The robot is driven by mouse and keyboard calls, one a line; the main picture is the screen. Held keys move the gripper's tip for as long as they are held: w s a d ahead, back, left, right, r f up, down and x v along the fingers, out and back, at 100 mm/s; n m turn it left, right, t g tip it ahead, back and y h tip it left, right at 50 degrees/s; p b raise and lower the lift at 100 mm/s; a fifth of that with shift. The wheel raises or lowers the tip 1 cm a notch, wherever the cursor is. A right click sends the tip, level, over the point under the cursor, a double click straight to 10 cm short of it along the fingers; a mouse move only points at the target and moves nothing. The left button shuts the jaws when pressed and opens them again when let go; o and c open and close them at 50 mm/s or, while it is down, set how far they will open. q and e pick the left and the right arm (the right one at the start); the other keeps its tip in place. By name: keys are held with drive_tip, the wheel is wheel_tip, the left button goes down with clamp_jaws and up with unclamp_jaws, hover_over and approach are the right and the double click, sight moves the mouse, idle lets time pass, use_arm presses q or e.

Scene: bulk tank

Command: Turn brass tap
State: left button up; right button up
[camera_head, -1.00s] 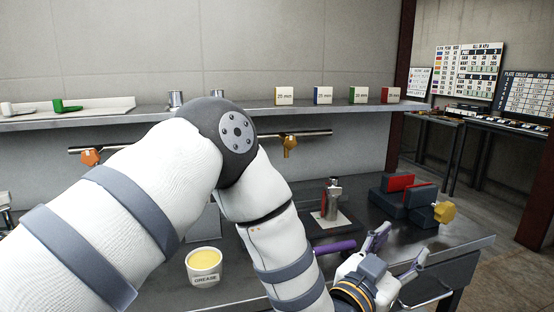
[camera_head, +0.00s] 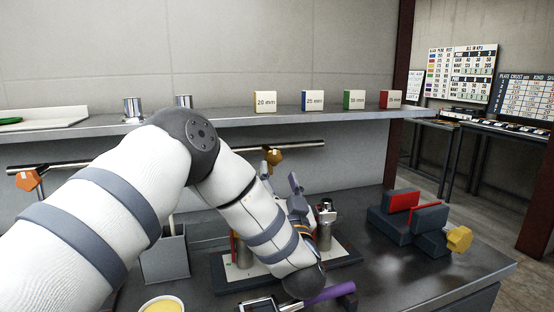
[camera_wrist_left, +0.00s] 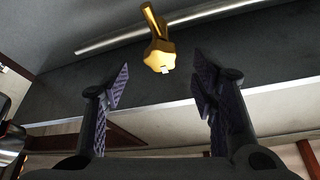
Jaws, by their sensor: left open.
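The brass tap (camera_head: 272,156) is gold-coloured and hangs on the horizontal pipe under the shelf. It also shows in the left wrist view (camera_wrist_left: 157,50), ahead of the fingers at top centre. My left gripper (camera_head: 294,188) is just below and right of the tap in the head view, partly hidden by my own forearm. In the left wrist view its two fingers (camera_wrist_left: 161,84) are spread wide with nothing between them. The tap lies beyond the fingertips, apart from them. My right gripper is in neither view.
An orange tap (camera_head: 27,180) sits on the pipe at left. Metal parts on a plate (camera_head: 345,249) stand below my wrist. A grey box (camera_head: 165,255) and grease pot (camera_head: 163,304) are lower left.

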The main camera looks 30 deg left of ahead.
sight(274, 159)
use_arm(q)
drive_tip(key=x, duration=0.7)
drive_tip(key=shift+r, duration=0.3)
drive_tip(key=shift+d, duration=0.1)
drive_tip(key=c, duration=1.1)
drive_tip(key=shift+n+g+y, duration=0.4)
drive_tip(key=shift+n+y, duration=0.15)
drive_tip(key=shift+n, duration=0.65)
drive_tip(key=shift+n+g+y, duration=0.4)
drive_tip(key=shift+n+y, duration=0.15)
drive_tip(key=shift+n, duration=0.65)
drive_tip(key=shift+c, duration=0.2)
drive_tip(key=o, duration=1.1)
drive_tip(key=shift+o, duration=0.2)
drive_tip(key=v, duration=1.2)
drive_tip(key=shift+s, duration=0.1)
